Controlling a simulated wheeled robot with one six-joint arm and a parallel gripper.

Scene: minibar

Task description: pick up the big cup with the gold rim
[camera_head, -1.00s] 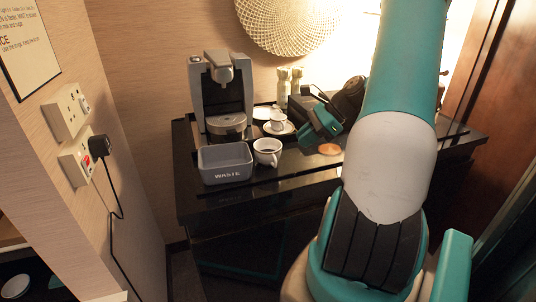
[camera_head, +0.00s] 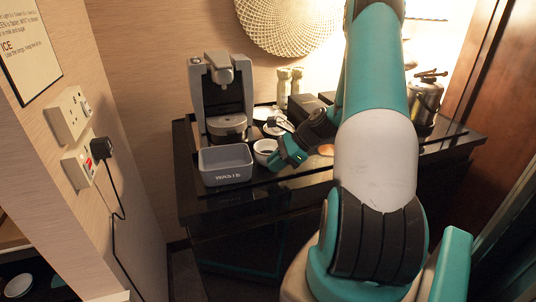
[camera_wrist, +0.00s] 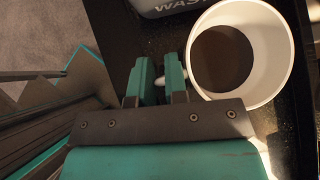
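The big cup (camera_head: 262,147) is white with dark liquid inside and stands upright on the black counter, beside the grey bin. In the wrist view the cup (camera_wrist: 275,75) fills the upper right, and a gold colour on its rim is hard to make out. My gripper (camera_head: 275,161) is low at the cup's right front side in the head view and hides part of it. In the wrist view my gripper (camera_wrist: 160,75) has its two fingers apart, left of the cup wall. The pale handle (camera_wrist: 157,72) shows at the gap between them, partly hidden by the fingers.
The grey WASTE bin (camera_head: 226,164) stands close left of the cup. A coffee machine (camera_head: 222,95) is behind. A saucer (camera_head: 271,131), partly hidden, lies behind my gripper. A kettle (camera_head: 426,100) stands at the right. The counter's front edge (camera_head: 240,203) is near.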

